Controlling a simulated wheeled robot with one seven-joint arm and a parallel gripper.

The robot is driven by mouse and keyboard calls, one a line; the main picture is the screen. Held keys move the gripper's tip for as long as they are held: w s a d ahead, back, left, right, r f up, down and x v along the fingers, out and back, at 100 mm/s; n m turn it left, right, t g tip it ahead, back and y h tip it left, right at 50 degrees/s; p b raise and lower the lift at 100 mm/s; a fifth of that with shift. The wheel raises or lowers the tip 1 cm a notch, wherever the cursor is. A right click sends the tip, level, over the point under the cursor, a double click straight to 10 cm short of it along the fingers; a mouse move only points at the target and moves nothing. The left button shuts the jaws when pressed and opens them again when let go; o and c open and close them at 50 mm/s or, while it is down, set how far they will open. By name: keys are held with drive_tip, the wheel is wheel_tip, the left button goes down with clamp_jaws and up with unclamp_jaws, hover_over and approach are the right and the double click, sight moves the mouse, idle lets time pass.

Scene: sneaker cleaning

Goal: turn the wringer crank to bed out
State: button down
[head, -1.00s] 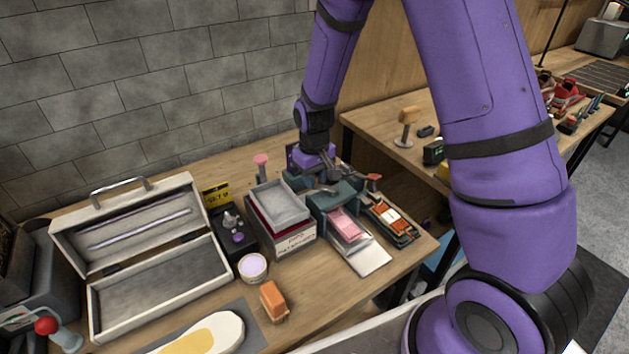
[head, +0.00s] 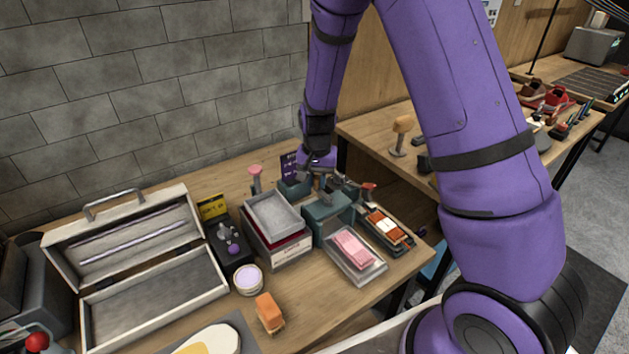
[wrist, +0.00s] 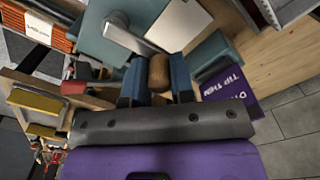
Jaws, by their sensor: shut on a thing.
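The teal wringer (head: 326,212) stands near the right end of the workbench. Its grey crank arm (wrist: 128,38) and brown knob (wrist: 159,72) show in the wrist view. My gripper (wrist: 157,80) is shut on the knob, with one blue finger on each side; it also shows in the head view (head: 325,186), above the back of the wringer. The grey bed (head: 372,272) sticks out of the wringer's front, with a pink pad (head: 353,248) lying on it in front of the wringer body. The knob is hidden in the head view.
A stack of trays (head: 275,212) stands close to the wringer's left. A rack of orange-brown items (head: 388,230) sits close to its right. A purple sign (wrist: 228,95) is beside the gripper. An open case (head: 140,270) lies at the left.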

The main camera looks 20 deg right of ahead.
drive_tip(key=shift+d+m, duration=0.15)
drive_tip(key=shift+m, duration=0.25)
drive_tip(key=c, duration=1)
unclamp_jaws()
drive_tip(key=shift+o, duration=0.2)
wheel_tip(320, 180, up, 11)
drive_tip(key=shift+f, duration=0.1)
